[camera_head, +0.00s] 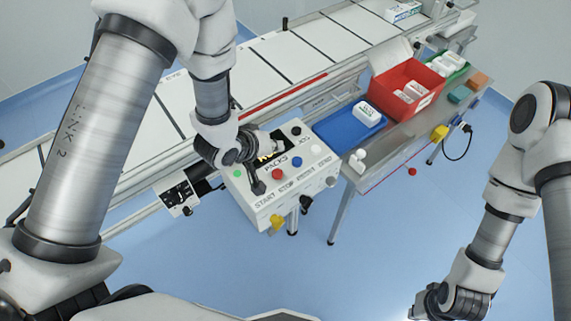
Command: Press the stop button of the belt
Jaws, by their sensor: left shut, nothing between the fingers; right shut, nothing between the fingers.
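The control box (300,196) is white, with a row of round buttons on its sloped top and printed labels below them. The red button (277,174) sits above the word STOP and is uncovered. A blue button (297,162) and a white button (315,149) follow to its right. My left gripper (257,187) is shut and empty, pointing down over the panel just left of the red button. My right gripper (424,309) is shut and empty at the bottom right, away from the box.
The belt (290,57) runs diagonally behind the box. A blue tray (335,128) with a white item, a red bin (432,78) and a green tray (460,69) stand on the side table (395,138). Blue floor (385,240) lies open in front.

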